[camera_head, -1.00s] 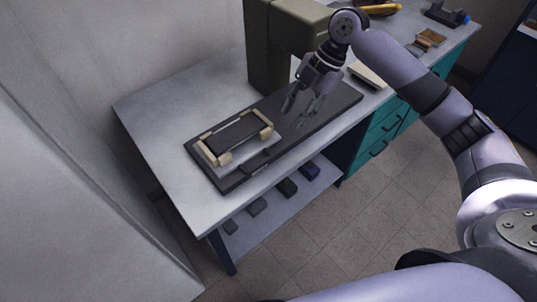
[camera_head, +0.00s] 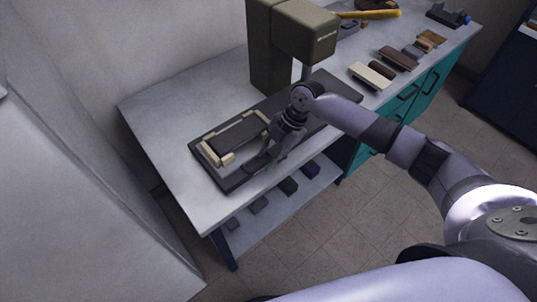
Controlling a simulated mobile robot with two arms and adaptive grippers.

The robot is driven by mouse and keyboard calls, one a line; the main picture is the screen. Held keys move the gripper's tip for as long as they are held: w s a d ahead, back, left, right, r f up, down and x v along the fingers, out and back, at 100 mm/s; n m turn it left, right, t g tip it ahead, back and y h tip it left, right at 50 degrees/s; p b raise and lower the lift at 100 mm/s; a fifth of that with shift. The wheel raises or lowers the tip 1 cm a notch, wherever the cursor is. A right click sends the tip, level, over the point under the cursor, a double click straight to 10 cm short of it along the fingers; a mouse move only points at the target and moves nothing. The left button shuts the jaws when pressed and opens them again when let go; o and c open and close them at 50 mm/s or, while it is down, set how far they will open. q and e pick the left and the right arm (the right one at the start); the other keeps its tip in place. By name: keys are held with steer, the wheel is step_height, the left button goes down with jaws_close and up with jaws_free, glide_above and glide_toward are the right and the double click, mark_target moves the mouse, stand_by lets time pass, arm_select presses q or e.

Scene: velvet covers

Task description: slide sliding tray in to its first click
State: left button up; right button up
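The sliding tray (camera_head: 238,137) is a dark flat plate with cream blocks at its edges. It sits at the left part of a long dark base (camera_head: 232,182) on the grey bench. An olive press (camera_head: 304,38) stands over the base, to the right of the tray. My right gripper (camera_head: 268,158) is low at the tray's right front side, by the dark handle area. The gripper and wrist hide that handle, so I cannot tell whether it touches or grips it. The finger opening is too small and dark to judge. My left gripper is not in view.
Cream and brown blocks (camera_head: 371,76) lie on the bench right of the press. A yellow-handled tool (camera_head: 370,14) lies at the back. Several dark blocks rest on the lower shelf (camera_head: 262,221). The bench's left part (camera_head: 150,115) is clear.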

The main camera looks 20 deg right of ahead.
steer(key=shift+a+f, duration=0.15)
steer(key=shift+f, duration=0.2)
steer(key=shift+c, duration=0.2)
jaws_close()
stand_by(0.5)
